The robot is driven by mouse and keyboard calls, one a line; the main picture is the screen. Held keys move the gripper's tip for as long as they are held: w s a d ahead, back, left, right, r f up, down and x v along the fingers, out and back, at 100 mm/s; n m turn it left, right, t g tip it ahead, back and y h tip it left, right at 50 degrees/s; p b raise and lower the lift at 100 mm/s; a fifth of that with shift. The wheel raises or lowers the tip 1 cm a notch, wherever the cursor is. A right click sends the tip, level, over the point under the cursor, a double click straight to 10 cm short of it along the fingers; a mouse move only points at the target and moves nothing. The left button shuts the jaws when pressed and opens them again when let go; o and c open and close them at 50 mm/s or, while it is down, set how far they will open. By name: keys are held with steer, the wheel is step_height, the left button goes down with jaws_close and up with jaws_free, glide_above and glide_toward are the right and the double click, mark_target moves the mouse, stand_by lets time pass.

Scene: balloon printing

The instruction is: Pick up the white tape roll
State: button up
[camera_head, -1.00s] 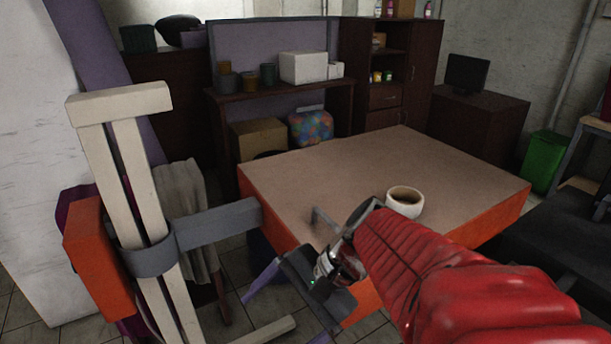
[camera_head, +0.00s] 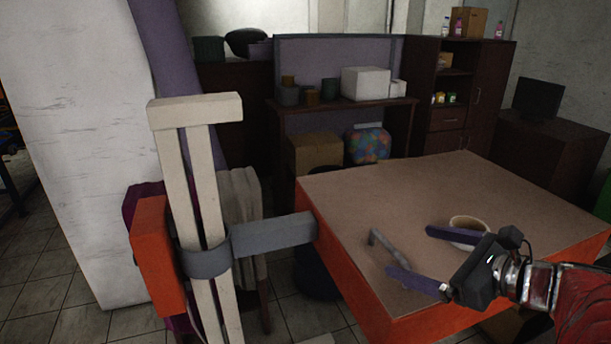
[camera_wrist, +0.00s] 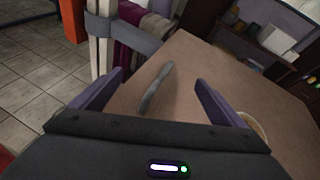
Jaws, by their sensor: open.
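The white tape roll (camera_head: 470,223) lies on the tabletop near its right front part, partly hidden behind one finger of my gripper. In the wrist view only a part of the roll (camera_wrist: 252,126) shows, just right of the right finger. My gripper (camera_head: 418,257) is open and empty, reaching in from the right over the front of the table. Its two purple fingers are spread wide and point left in the head view. In the wrist view the fingers (camera_wrist: 150,90) frame bare tabletop and a grey tool.
A grey handle-like tool (camera_head: 388,250) lies on the table (camera_head: 400,190) left of the roll. A cream stand with a grey clamp (camera_head: 205,262) stands left of the table. Shelves (camera_head: 340,104) and a cabinet stand behind. The table's back half is clear.

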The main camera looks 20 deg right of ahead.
steer(key=s+d+m+h, duration=0.2)
steer(key=d+m+h, duration=0.1)
steer(key=d, duration=0.6)
steer(key=s+d+f+m+h, duration=0.1)
steer(key=d+m+h, duration=0.3)
steer(key=d, duration=0.5)
steer(key=shift+s+d+f+m, duration=0.35)
steer(key=shift+s+m, duration=0.1)
steer(key=shift+m, duration=0.35)
steer(key=shift+x, duration=4.3)
steer(key=shift+w+d+r, duration=0.1)
steer(key=shift+w, duration=0.1)
steer(key=shift+x, duration=2.45)
steer(key=shift+r, duration=0.1)
steer(key=shift+c, duration=0.4)
steer(key=c, duration=1.1)
